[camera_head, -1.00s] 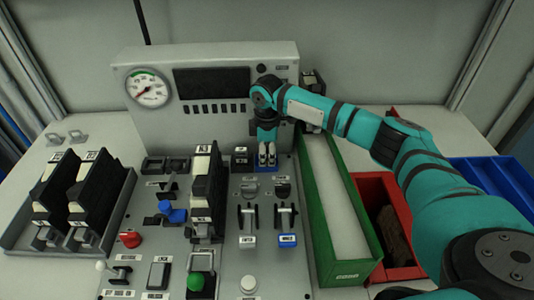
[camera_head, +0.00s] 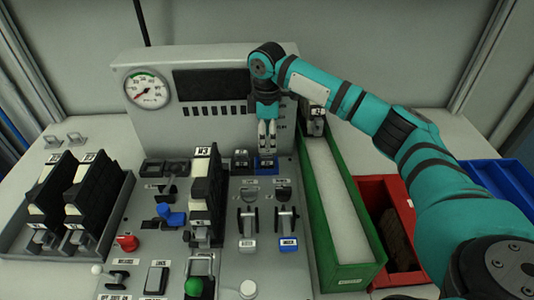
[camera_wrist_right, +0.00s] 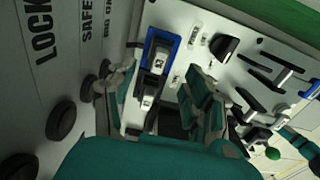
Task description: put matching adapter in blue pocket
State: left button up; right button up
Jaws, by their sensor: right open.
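The blue pocket (camera_head: 266,172) is a small blue-rimmed holder at the back of the panel, in front of the grey gauge box. In the right wrist view the blue pocket (camera_wrist_right: 174,41) surrounds a black adapter (camera_wrist_right: 158,62) with a white label, which seems seated in it. My right gripper (camera_head: 267,146) points down just above the pocket. In the wrist view its fingers (camera_wrist_right: 162,95) are open and spread, with the adapter showing between and beyond them. The fingers partly hide the pocket in the head view. My left gripper is not in view.
Another labelled dark adapter (camera_head: 316,122) stands at the back of the green bin (camera_head: 342,225). A tall black module (camera_head: 204,190) stands on the panel; a tray (camera_head: 125,192) holds similar ones. Switches crowd the panel. A red bin (camera_head: 404,200) and blue bin (camera_head: 505,185) lie right.

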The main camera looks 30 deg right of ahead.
jog(key=shift+r, duration=2.5)
